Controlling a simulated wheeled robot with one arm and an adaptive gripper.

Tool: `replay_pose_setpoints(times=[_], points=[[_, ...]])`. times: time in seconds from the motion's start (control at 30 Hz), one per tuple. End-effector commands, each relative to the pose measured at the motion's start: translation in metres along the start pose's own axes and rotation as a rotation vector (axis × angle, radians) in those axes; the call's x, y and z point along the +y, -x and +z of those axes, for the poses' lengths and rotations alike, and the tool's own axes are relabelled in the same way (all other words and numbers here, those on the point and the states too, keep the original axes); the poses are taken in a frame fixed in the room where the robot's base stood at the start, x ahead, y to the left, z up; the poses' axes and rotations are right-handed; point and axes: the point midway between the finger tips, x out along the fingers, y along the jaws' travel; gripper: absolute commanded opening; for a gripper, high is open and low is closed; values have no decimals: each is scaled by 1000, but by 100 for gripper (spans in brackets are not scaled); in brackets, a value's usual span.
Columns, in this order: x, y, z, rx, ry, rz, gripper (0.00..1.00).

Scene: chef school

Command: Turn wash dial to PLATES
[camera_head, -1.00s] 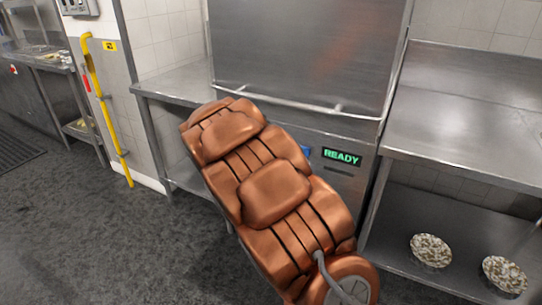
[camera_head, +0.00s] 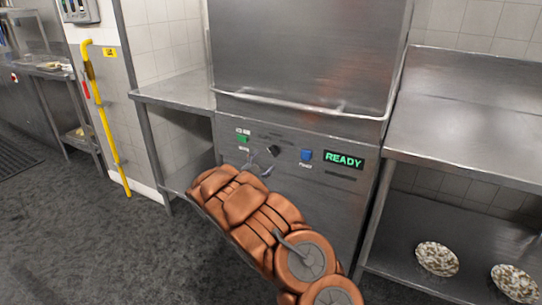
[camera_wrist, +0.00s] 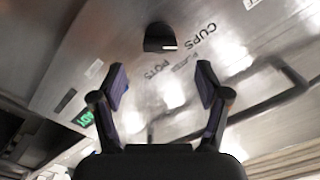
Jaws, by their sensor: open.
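The wash dial (camera_wrist: 160,38) is a dark knob on the steel front panel of the dishwasher (camera_head: 310,60). In the head view the small black dial (camera_head: 272,151) sits between a green button and a blue button. In the wrist view CUPS and POTS are readable beside it; the blurred label between them is hard to read. A pale mark shows at the knob's lower right edge; I cannot tell which label it points to. My gripper (camera_wrist: 162,84) is open and empty, its fingers apart from the dial. In the head view my gripper (camera_head: 262,168) is just below the dial, partly hidden by my arm.
The green button (camera_head: 243,139), blue button (camera_head: 306,155) and lit READY display (camera_head: 343,160) share the panel. A bar handle (camera_head: 290,103) runs above them. Steel tables stand left (camera_head: 175,90) and right (camera_head: 460,120). Two dirty plates (camera_head: 437,259) lie on the right lower shelf.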

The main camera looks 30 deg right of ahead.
Motion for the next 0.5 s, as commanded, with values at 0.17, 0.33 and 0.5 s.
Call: replay_pose_setpoints(times=[0.17,0.33,0.5], points=[[1,-22,0,-2,-3,2,75],[1,-44,0,-3,-1,3,75],[0,-59,0,-3,-2,0,75]])
